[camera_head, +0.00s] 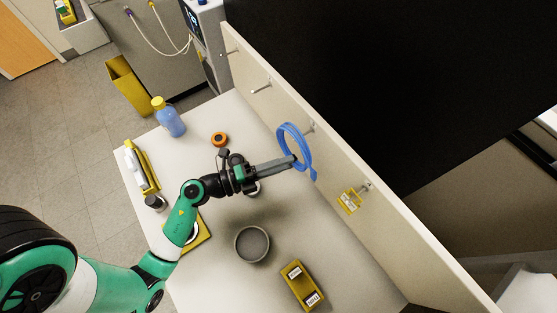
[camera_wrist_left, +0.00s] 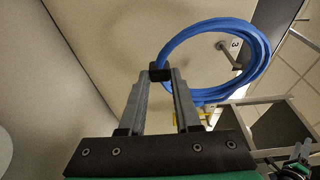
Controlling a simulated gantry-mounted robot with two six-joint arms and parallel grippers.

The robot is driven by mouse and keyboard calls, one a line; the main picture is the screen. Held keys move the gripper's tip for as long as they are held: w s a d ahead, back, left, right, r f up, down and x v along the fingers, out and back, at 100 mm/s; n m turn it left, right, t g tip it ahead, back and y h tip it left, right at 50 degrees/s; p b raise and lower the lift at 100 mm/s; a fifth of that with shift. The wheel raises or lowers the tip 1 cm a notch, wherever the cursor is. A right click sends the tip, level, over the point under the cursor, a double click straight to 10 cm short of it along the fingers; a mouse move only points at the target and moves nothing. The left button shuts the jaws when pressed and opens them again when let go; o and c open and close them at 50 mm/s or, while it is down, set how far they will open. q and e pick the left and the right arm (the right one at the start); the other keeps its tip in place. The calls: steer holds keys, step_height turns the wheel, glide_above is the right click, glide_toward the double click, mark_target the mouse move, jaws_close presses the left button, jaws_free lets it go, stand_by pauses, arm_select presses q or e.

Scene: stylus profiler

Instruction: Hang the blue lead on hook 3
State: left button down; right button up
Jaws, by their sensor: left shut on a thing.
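The blue lead (camera_head: 304,142) is a coiled loop, held upright close to the cream panel. My left gripper (camera_head: 295,161) is shut on the near side of the coil; in the left wrist view its fingertips (camera_wrist_left: 160,72) meet on the blue lead (camera_wrist_left: 258,50). Hook 3 (camera_wrist_left: 222,45), with its number beside it, shows through the loop's opening in that view. In the head view the hook (camera_head: 309,127) is at the coil's upper right. I cannot tell whether the loop is around the hook or just in front of it. My right gripper is not seen.
Another hook (camera_head: 261,87) on the panel (camera_head: 335,165) is bare. A yellow tagged item (camera_head: 349,201) hangs farther right.

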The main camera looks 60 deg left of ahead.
arm_select(q)
steer(key=shift+w+p, duration=0.3)
steer(key=shift+w, duration=0.8)
steer(key=shift+f, duration=0.45)
steer(key=c, duration=0.5)
jaws_free()
steer(key=shift+c, duration=0.6)
steer(key=shift+s+a, duration=0.1)
